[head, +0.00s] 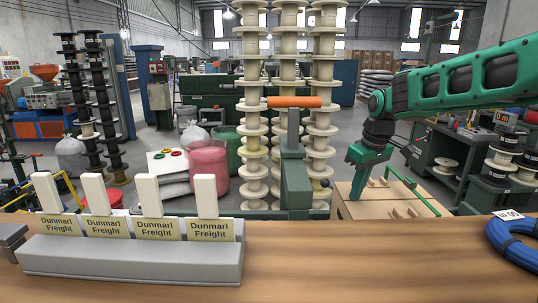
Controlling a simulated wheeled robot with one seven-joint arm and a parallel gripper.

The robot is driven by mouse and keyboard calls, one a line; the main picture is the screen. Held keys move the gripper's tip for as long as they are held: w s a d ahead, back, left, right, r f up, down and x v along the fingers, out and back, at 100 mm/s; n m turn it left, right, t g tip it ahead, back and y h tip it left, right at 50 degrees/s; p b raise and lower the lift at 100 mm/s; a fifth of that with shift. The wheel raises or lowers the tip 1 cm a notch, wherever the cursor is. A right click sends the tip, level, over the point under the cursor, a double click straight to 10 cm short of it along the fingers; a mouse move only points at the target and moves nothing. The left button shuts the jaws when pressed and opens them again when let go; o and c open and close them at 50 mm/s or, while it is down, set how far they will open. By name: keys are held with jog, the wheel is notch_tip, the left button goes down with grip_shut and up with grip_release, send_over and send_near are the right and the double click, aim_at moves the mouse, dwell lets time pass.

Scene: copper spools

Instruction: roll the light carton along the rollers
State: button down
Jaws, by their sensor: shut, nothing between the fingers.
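My gripper (356,194) is green and points down at the right of centre in the head view. Its fingers are shut with nothing between them. The tips are over or beside the left part of a light tan, flat-topped thing (416,209) beyond the table's far edge. I cannot tell whether they touch it, or whether it is the light carton. Small tan blocks and a thin green bar show on its top. I cannot make out any rollers for certain.
The wooden table (330,262) spans the front, its middle clear. A grey holder (130,262) with several "Dunmar/Freight" cards stands left. A green post (295,180) with an orange bar (295,102) rises at the far edge. A blue coil (514,242) lies right. Spool stacks stand behind.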

jog(key=shift+s+d+f, duration=0.1)
jog(key=shift+d+f, duration=0.1)
jog(key=shift+d, duration=1.8)
jog(key=shift+s+d+f, duration=0.1)
jog(key=shift+d+f, duration=0.05)
jog(key=shift+d, duration=1.8)
jog(key=shift+a, duration=0.1)
jog(key=shift+w+r, duration=0.2)
jog(key=shift+r, duration=0.45)
jog(key=w+v, duration=0.1)
jog(key=v, duration=0.6)
jog(key=shift+a+r, duration=0.15)
jog(key=shift+a, duration=0.35)
